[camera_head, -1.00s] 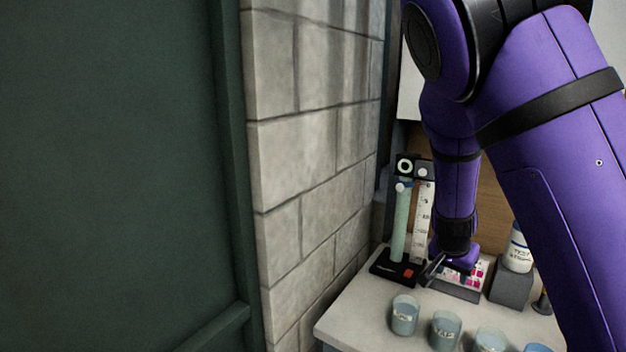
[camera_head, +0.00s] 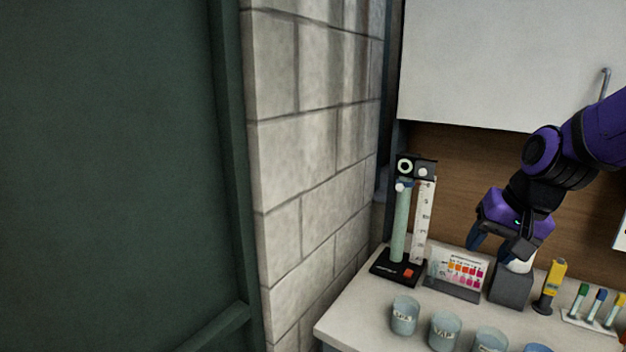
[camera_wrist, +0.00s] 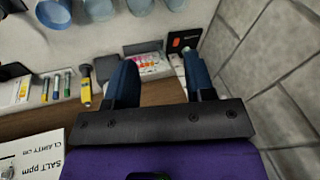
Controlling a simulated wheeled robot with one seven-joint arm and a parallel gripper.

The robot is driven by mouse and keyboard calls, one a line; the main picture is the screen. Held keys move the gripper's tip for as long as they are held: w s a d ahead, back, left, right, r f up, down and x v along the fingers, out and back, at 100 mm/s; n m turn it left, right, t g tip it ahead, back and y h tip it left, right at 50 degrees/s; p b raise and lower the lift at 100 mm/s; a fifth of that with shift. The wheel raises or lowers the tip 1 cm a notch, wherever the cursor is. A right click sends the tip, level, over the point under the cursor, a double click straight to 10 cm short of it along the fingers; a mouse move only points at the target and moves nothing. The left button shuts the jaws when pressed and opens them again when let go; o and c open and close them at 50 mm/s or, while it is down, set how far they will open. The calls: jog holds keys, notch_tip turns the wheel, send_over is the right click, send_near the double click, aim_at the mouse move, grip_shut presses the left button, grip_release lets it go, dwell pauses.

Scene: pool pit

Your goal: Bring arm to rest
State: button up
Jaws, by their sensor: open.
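My purple arm (camera_head: 585,140) reaches in from the right in the head view. My gripper (camera_head: 490,245) is open above the back of the counter, with nothing seen between its fingers. In the wrist view its two dark blue fingers (camera_wrist: 160,80) are spread apart. In the head view the gripper hangs in front of the white bottle (camera_head: 517,263) on the grey block (camera_head: 511,288) and hides most of the bottle. I cannot tell whether it touches the bottle.
A stone wall (camera_head: 310,150) is left; a white cabinet (camera_head: 490,60) hangs above.

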jog(key=s+r+n+t+h, duration=0.1)
jog(key=s+r, duration=0.3)
jog(key=s, duration=0.4)
jog(key=s+r+n+t+h, duration=0.1)
jog(key=s+r+n, duration=0.2)
jog(key=s+r, duration=0.2)
jog(key=s, duration=0.2)
jog(key=shift+s+d, duration=0.2)
jog(key=shift+s, duration=0.15)
dwell(3.0)
